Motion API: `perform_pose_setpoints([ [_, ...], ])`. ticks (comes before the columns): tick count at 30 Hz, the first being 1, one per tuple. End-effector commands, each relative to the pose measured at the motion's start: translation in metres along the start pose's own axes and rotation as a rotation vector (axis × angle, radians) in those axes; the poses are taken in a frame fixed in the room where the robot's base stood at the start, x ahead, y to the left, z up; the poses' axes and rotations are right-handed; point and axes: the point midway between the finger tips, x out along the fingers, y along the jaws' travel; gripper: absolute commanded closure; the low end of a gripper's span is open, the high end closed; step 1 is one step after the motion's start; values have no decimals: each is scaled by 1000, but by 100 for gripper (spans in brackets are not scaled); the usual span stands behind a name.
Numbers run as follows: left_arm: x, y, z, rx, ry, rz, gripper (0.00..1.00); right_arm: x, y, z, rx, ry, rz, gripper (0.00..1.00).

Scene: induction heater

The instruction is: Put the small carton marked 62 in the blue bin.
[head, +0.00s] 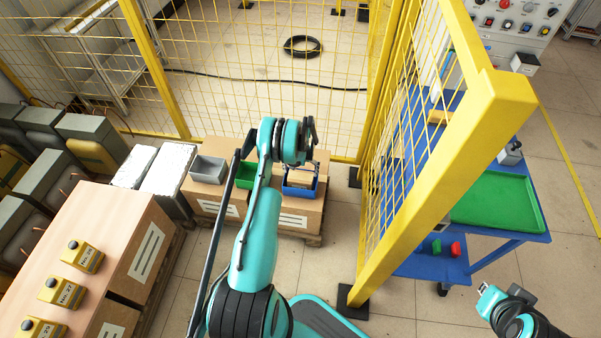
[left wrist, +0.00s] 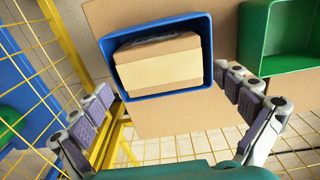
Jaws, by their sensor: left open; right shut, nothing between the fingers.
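In the left wrist view a small brown carton (left wrist: 160,70) with a pale band lies inside the blue bin. No number on it is readable from here. My left gripper (head: 308,155) is over the bin, its fingers (left wrist: 170,84) spread on either side of the bin in the left wrist view, holding nothing. In the head view it partly hides the bin. My right gripper (head: 487,289) is shut and empty at the lower right.
A green bin (head: 244,176) and a grey bin (head: 208,170) stand left of the blue bin. Yellow mesh fencing (head: 440,170) rises close on the right. A blue cart with a green tray (head: 500,200) is beyond it. Yellow numbered blocks (head: 83,256) sit on the left table.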

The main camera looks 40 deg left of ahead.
Motion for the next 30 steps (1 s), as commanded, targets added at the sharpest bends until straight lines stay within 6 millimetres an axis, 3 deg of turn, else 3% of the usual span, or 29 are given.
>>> perform_pose_setpoints([
  [15,-99,0,0,0,0,0,0,0,0,0,0,0,0,100],
  [21,-114,0,0,0,0,0,0,0,0,0,0,0,0,100],
  [30,-114,0,0,0,0,0,0,0,0,0,0,0,0,100],
])
